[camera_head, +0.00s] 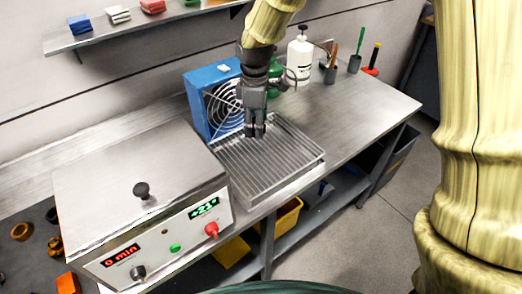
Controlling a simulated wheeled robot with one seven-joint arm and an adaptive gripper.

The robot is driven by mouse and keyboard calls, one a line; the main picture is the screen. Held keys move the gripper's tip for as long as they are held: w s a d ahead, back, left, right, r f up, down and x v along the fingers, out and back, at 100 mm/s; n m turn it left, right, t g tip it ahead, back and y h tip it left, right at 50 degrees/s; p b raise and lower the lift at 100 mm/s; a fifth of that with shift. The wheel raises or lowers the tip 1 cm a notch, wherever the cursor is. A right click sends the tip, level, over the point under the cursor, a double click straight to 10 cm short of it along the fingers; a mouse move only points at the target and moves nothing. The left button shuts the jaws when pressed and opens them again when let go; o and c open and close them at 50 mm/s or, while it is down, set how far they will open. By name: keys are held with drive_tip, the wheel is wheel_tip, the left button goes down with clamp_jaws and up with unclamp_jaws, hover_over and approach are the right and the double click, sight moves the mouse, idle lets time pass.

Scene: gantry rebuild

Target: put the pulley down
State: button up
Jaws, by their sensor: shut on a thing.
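My gripper (255,131) points down over the left back part of a metal wire rack (285,166) in a shallow tray. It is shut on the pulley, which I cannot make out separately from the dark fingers. Whether the pulley touches the rack cannot be told from this view.
A blue fan (205,100) stands just behind and left of my gripper. A steel heating box (140,190) with red and green displays stands at left. A white bottle (299,62), a green object (275,70) and tool cups (330,72) stand behind. The bench's right part (365,100) is clear.

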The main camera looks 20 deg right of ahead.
sight(257, 152)
drive_tip(key=shift+f+p, duration=1.2)
drive_tip(key=shift+f, duration=3.35)
drive_tip(key=shift+f, duration=0.15)
drive_tip(key=o, duration=1.3)
drive_tip(key=shift+r, duration=0.2)
wheel_tip(257, 152, up, 12)
drive_tip(key=b, duration=0.3)
